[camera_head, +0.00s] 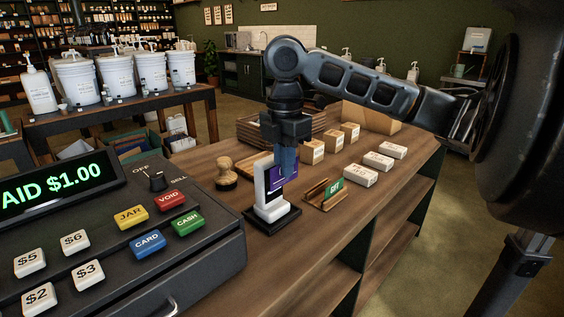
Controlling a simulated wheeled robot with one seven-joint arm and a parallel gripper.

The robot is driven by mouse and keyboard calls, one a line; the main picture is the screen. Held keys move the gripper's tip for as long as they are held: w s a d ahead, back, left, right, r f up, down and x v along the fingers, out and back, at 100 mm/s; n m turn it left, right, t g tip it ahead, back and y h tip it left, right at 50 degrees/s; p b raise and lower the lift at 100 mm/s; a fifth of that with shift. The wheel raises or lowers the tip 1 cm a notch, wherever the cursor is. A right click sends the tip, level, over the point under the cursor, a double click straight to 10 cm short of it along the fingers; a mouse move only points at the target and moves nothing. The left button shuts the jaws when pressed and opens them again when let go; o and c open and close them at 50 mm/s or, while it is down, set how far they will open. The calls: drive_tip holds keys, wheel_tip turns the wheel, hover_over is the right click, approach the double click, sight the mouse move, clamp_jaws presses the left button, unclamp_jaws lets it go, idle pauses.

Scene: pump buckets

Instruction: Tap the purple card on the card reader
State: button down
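My gripper (287,158) points down over the counter and is shut on the purple card (274,179), covering part of it. The purple card is held upright against or just in front of the face of the white card reader (262,190); I cannot tell whether they touch. The card reader stands upright on a black base (272,219) on the wooden counter. The cash register (120,240) at the left shows "AID $1.00" in green on its display (52,191), the text cut off by the picture edge.
A wooden holder with a green gift card (325,193) stands right of the reader. A wooden stamp (226,174) stands left of it. White boxes (378,161) and brown boxes (331,140) lie behind. White buckets (115,76) stand on a back table. The counter's front right is clear.

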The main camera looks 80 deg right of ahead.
drive_tip(key=s+a+r+p, duration=0.3)
drive_tip(key=s+r, duration=0.1)
drive_tip(key=s, duration=0.2)
drive_tip(key=shift+a+r, duration=0.3)
drive_tip(key=shift+a, duration=0.1)
idle(0.7)
